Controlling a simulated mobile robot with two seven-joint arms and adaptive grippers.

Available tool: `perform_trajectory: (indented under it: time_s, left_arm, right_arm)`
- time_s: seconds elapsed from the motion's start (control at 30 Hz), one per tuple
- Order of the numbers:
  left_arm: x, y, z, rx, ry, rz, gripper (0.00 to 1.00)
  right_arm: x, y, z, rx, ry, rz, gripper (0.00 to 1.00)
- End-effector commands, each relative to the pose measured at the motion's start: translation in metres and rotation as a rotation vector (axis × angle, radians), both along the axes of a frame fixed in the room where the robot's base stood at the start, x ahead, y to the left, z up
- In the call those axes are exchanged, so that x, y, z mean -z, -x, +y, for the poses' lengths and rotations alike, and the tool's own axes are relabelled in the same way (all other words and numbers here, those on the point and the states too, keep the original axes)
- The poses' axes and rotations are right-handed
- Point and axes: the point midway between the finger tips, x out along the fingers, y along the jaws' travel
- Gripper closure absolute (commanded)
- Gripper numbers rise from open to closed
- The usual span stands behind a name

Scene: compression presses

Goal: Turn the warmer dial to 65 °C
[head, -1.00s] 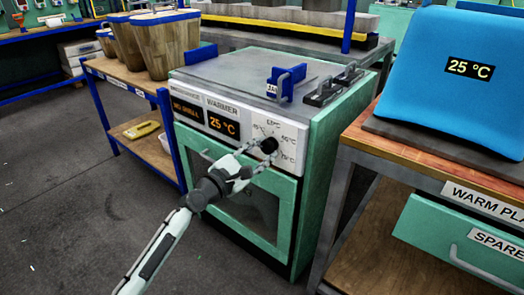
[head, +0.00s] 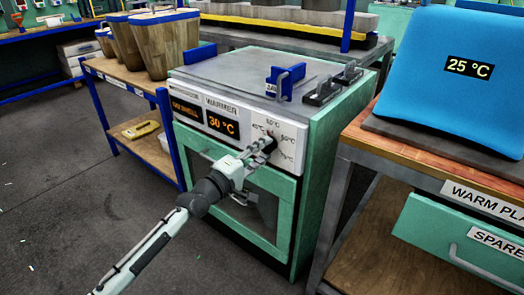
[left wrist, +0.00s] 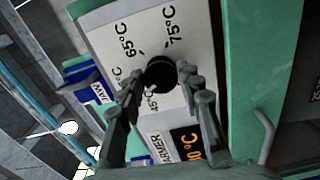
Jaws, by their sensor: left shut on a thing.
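The warmer dial is a black round knob (head: 270,145) on the white front panel of the green press. It also shows in the left wrist view (left wrist: 161,73), with the 65 °C and 75 °C marks printed beyond it and 45 °C close to it. My left gripper (head: 263,148) is at the knob, its fingers shut on the knob from both sides. The fingers partly hide the lower scale marks. The orange WARMER display (head: 222,123) reads 30 °C. My right gripper is not in view.
Another orange display (head: 188,112) sits left of the warmer display. A green door with a handle lies below the panel. A wooden bench (head: 431,170) with a blue-covered unit (head: 450,80) reading 25 °C stands at right. A shelf cart (head: 112,72) stands at left.

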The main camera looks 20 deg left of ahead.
Motion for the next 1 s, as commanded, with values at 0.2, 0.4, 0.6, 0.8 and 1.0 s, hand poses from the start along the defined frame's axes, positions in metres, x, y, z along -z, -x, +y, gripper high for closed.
perform_trajectory:
  time_s: [0.2,0.4,0.6,0.8,1.0]
  left_arm:
    - [0.001,0.0,0.001,0.0,-0.195,-0.069,0.94]
    - [0.001,0.0,0.001,0.001,-0.373,-0.133,0.94]
    - [0.001,0.0,0.001,0.001,-0.552,-0.197,0.94]
    - [0.002,0.0,0.002,0.001,-0.729,-0.263,0.94]
    - [0.002,-0.001,0.002,0.001,-0.908,-0.328,0.94]
  right_arm:
    - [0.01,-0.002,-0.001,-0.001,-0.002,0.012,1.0]
    - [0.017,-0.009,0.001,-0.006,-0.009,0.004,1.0]
    - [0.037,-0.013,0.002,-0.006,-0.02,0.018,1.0]
    - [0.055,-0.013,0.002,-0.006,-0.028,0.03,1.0]
    - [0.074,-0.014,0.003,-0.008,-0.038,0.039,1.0]
